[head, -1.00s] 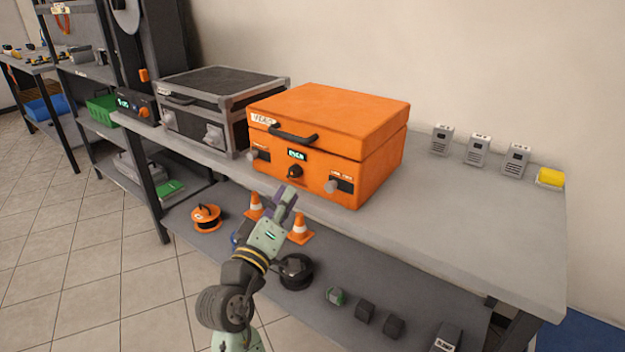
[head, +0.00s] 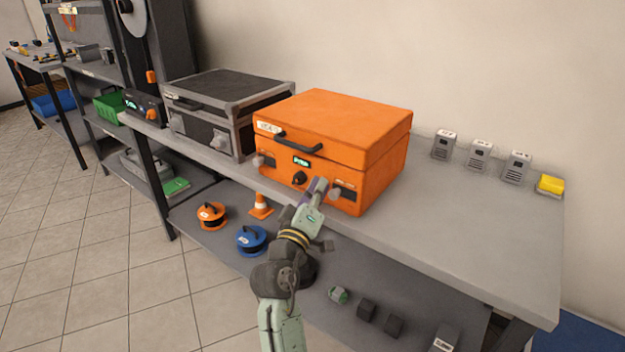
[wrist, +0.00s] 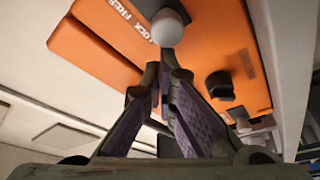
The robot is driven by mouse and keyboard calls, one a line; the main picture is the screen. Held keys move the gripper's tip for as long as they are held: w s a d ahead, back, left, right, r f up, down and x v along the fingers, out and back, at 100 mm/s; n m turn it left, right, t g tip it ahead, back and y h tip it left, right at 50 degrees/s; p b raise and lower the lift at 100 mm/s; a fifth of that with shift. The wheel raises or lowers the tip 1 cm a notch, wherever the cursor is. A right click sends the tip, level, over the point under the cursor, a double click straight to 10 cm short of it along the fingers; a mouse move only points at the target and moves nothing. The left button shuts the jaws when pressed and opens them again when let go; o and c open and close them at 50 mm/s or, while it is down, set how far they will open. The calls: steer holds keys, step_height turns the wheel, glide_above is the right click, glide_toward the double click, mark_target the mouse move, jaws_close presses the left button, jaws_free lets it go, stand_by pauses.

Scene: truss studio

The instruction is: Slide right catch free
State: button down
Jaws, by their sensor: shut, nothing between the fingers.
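The orange case (head: 345,130) stands shut on the grey bench, with a black handle and a small green display on its front. Its right catch is a pale round knob (head: 336,194) by a dark slot at the front's right side. The same knob (wrist: 167,28) shows large in the wrist view, beside lettering that reads "LOCK FREE". My gripper (head: 319,184), with purple finger pads, is shut and empty just left of the knob. In the wrist view its fingertips (wrist: 157,80) meet close by the knob; I cannot tell whether they touch it.
The left catch (head: 258,161) and a black dial (head: 299,178) are on the same front. A black-and-grey case (head: 225,100) stands to the left. Several grey devices (head: 478,154) and a yellow item (head: 550,184) line the back right.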

steer(key=shift+d, duration=0.1)
steer(key=s+d+p, duration=0.1)
steer(key=s+d, duration=0.1)
steer(key=d, duration=0.1)
steer(key=shift+s, duration=0.15)
stand_by(0.4)
